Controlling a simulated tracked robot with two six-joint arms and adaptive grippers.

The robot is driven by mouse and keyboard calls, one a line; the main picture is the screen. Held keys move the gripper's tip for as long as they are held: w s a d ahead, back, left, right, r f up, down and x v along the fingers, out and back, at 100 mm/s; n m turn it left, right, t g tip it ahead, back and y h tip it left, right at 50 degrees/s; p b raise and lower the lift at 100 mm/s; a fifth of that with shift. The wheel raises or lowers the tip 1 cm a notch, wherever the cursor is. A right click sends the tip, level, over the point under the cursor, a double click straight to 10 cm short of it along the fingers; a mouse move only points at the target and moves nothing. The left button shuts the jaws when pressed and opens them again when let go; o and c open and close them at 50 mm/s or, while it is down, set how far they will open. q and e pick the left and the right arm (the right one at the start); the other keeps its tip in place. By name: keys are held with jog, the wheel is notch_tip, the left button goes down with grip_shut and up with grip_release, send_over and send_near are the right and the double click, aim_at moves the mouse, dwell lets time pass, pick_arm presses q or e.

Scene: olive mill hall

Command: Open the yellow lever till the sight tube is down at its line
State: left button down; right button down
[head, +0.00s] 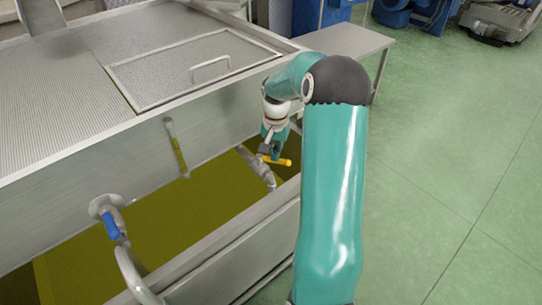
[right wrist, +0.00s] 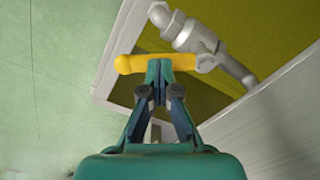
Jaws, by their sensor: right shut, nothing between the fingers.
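The yellow lever (head: 283,162) sits on a grey valve and pipe (head: 261,170) on the tank side. In the right wrist view the lever (right wrist: 128,64) points left from the valve body (right wrist: 205,60), at an angle to the pipe. My right gripper (head: 270,150) is shut and empty. Its fingertips (right wrist: 159,72) overlap the lever's middle in the right wrist view; I cannot tell whether they touch it. The sight tube (head: 176,148) stands on the tank wall, clear above and yellow below. Its line is too small to make out. My left gripper is out of view.
A second valve with a blue lever (head: 111,225) is nearer on the tank wall, above a curved pipe (head: 133,275). Yellow-green oil fills the trough (head: 190,222) below. The tank top has a lid with a handle (head: 210,68).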

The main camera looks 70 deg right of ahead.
jog(key=shift+w+a+f, duration=0.1)
jog(key=shift+a+f, duration=0.35)
jog(key=shift+f, duration=0.2)
jog(key=c, duration=1.2)
grip_release()
jog(key=shift+c, duration=0.2)
jog(key=o, duration=0.5)
jog(key=shift+w+d+f, duration=0.1)
jog(key=shift+d+f, duration=0.15)
jog(key=o, duration=0.7)
jog(key=shift+r, duration=0.2)
jog(key=shift+o, duration=0.2)
jog(key=shift+d, duration=0.1)
jog(key=shift+r, duration=0.1)
jog(key=shift+r, duration=0.15)
jog(key=shift+r, duration=0.25)
notch_tip(320, 180, up, 11)
